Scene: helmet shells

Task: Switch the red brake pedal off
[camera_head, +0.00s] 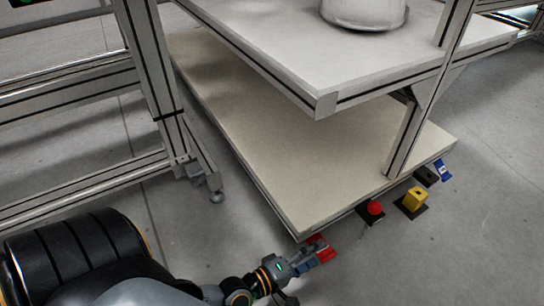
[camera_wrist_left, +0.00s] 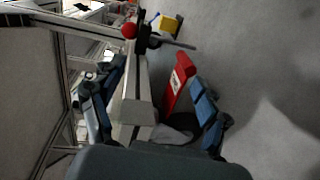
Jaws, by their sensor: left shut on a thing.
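The red brake pedal (camera_head: 321,247) is at the near corner of the lower shelf, at the fingertips of my left gripper (camera_head: 308,262). In the left wrist view the red pedal (camera_wrist_left: 178,78) carries a white label and stands up between the blue fingers of the left gripper (camera_wrist_left: 155,105), right beside the right finger. The left gripper is shut on the pedal. The shelf's edge beam also shows between the fingers. The pedal's lower part is hidden by the gripper. My right gripper is not in view.
Along the shelf edge are a red knob (camera_head: 375,207), a yellow block (camera_head: 414,200) on a dark plate and a blue piece (camera_head: 444,171) with a white label. The beige lower shelf (camera_head: 290,150) is bare. A metal frame (camera_head: 90,90) stands at the left.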

